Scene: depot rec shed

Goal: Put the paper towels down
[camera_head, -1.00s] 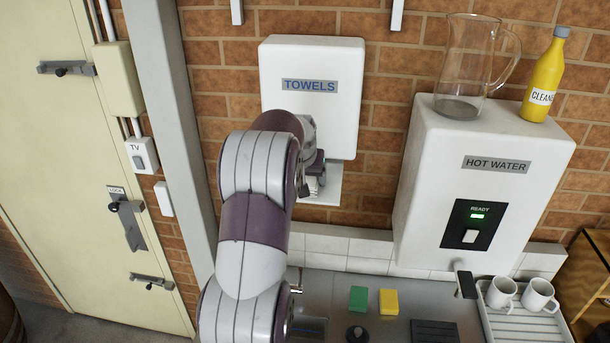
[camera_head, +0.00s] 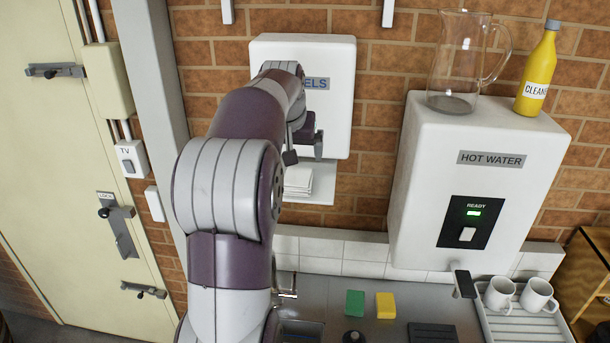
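A stack of white paper towels (camera_head: 298,181) lies on the ledge (camera_head: 318,198) under the white towel dispenser (camera_head: 335,65) on the brick wall. My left arm comes up from the bottom, left of centre, and covers part of the dispenser and its label. My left gripper (camera_head: 304,152) is in front of the dispenser's lower part, just above the towels. Its dark fingertips are apart, with nothing visible between them. The left edge of the towel stack is partly hidden by my arm. My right gripper is not in view.
A hot water unit (camera_head: 420,170) hangs to the right, with a glass jug (camera_head: 455,75) and a yellow cleaner bottle (camera_head: 539,70) on top. A green sponge (camera_head: 355,303) and a yellow sponge (camera_head: 386,306) lie on the steel counter (camera_head: 400,292). Two mugs (camera_head: 500,293) stand on a rack.

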